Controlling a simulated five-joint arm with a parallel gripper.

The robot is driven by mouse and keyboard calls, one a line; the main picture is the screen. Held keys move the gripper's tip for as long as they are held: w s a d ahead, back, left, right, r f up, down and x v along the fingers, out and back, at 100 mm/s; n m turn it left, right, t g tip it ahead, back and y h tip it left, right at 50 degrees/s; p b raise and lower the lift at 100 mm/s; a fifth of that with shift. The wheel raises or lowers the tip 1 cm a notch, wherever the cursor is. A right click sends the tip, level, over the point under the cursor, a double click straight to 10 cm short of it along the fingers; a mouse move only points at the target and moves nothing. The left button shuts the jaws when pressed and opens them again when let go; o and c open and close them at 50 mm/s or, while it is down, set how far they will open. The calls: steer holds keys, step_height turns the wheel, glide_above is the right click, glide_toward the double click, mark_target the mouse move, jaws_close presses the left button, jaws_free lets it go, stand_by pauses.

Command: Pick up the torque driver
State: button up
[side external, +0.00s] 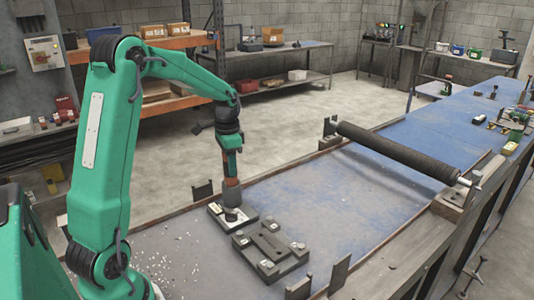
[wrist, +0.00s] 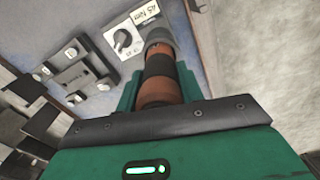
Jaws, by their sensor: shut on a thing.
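The torque driver (side external: 231,192) is an upright orange and dark cylinder at the middle of the side view. It also shows in the wrist view (wrist: 157,90), running away from the camera between the two green fingers. My gripper (side external: 231,168) points down from above and is shut on the driver; its fingers also flank it in the wrist view (wrist: 159,88). I cannot tell whether the driver touches the plate.
A dark fixture block (side external: 270,248) with clamps sits right beside the plate. A long black mesh roller (side external: 400,152) spans the blue bench (side external: 345,205) farther right. Small dark brackets (side external: 203,192) stand along the bench edges. The blue surface between fixture and roller is clear.

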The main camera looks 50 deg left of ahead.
steer(key=shift+r, duration=0.1)
steer(key=shift+r, duration=4.95)
steer(key=shift+d, duration=0.1)
